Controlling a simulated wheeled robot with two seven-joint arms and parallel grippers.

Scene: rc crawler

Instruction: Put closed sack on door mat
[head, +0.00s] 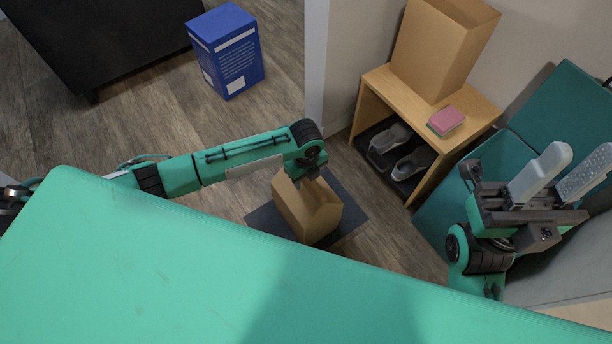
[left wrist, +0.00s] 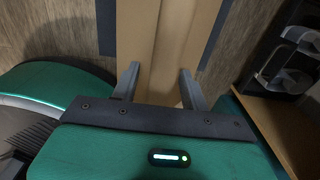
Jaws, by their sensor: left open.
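The closed brown paper sack (head: 302,212) stands on the dark door mat (head: 344,196) on the floor, in the middle of the head view. My left gripper (head: 309,172) is just above the sack's top, its fingers mostly hidden there. In the left wrist view my left gripper (left wrist: 160,75) is open, with the brown sack (left wrist: 182,35) in view between and beyond its fingertips; contact cannot be told. Strips of the mat (left wrist: 106,28) show on both sides of the sack. My right gripper (head: 578,165) is at the right of the head view, open and empty.
A wooden shoe bench (head: 481,108) at the right holds a taller open paper bag (head: 437,50) and a pink sponge-like block (head: 445,120); grey shoes (head: 390,138) sit inside it. A blue box (head: 226,52) stands at upper left. Floor left of the mat is clear.

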